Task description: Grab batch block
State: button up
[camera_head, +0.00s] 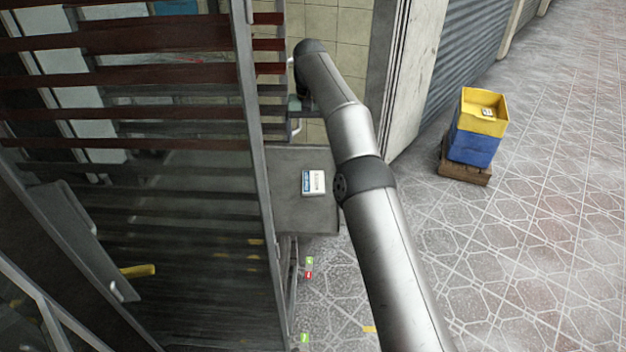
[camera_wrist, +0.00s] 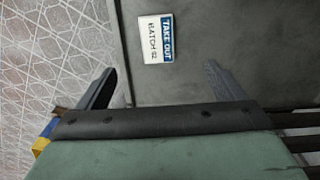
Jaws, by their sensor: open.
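The batch block (camera_head: 314,183) is a small white block with a blue band, lying on a grey metal shelf (camera_head: 290,217) beside the slatted oven frame. In the wrist view the batch block (camera_wrist: 158,40) shows the words "TAKE OUT" and "BATCH" and lies flat on the grey shelf (camera_wrist: 200,82). My gripper (camera_wrist: 162,82) is open and empty, its two dark fingers spread wide. The block lies beyond the fingertips in that view, between their lines, and nothing touches it.
A yellow crate (camera_head: 484,112) on a blue crate (camera_head: 472,147) stands on a wooden pallet at right; a small pale item lies in the yellow one. The slatted oven frame (camera_head: 250,130) rises left of the shelf. Tiled floor at right is largely clear.

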jog(key=b, duration=0.4)
send_over(313, 185)
jog(key=f, duration=1.1)
jog(key=shift+a+f, duration=0.25)
jog(key=shift+f, duration=0.05)
jog(key=shift+d+f+p, duration=0.15)
jog(key=shift+f+p, duration=0.1)
jog(key=shift+f, duration=1.25)
jog(key=shift+d+f+p, duration=0.15)
jog(key=shift+f+p, duration=0.1)
jog(key=shift+f, duration=1.2)
jog(key=c, duration=1.1)
